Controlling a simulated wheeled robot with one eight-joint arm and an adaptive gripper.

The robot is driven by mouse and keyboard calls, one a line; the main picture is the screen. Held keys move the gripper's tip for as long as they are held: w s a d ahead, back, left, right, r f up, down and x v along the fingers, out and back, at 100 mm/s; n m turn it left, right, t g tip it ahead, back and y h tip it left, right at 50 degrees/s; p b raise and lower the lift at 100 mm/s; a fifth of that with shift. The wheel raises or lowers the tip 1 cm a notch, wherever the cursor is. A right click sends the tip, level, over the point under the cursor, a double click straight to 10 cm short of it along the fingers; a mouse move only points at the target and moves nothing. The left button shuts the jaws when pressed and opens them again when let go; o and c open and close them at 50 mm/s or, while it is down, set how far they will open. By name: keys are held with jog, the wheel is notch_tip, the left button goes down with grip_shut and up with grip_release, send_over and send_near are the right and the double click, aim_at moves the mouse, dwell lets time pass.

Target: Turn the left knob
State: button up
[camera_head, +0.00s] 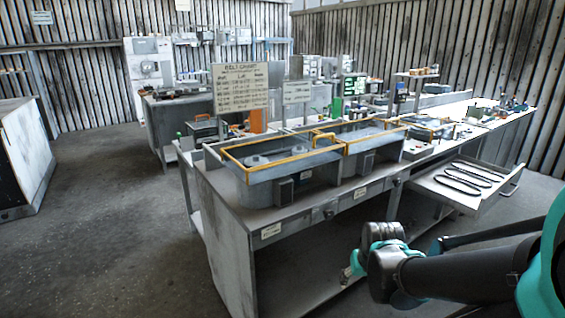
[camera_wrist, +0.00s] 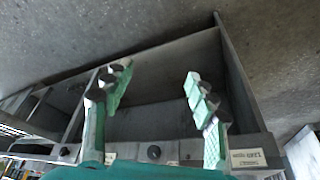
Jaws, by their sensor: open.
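Two small dark knobs sit on the front edge of the grey bench (camera_head: 222,190). The left knob (camera_head: 330,213) is near the middle of that edge, and the other knob (camera_head: 396,181) is farther right. In the wrist view, the left knob (camera_wrist: 154,152) shows low between my fingers, and the other knob (camera_wrist: 65,152) is at the lower left. My gripper (camera_head: 349,271) is in front of the bench, lower than the knobs and apart from them. In the wrist view, my gripper (camera_wrist: 157,80) has its green fingers spread with nothing between the tips.
Metal housings with yellow rims (camera_head: 280,160) stand on the bench top. An open drawer (camera_head: 465,185) holding dark belts juts out at the right. A belt chart sign (camera_head: 240,88) stands behind. The floor (camera_head: 110,235) at the left is clear.

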aim_at(331, 211)
jog(key=w+r+n+y, duration=0.1)
jog(key=w+r+n, duration=0.3)
jog(key=w+r, duration=0.7)
jog(key=w+r+n+y, duration=0.25)
jog(key=w+r, duration=0.45)
jog(key=w, duration=0.7)
jog(key=shift+n+g+h, duration=0.3)
jog(key=shift+n+h, duration=0.05)
jog(key=x, duration=1.7)
jog(key=shift+w, duration=0.2)
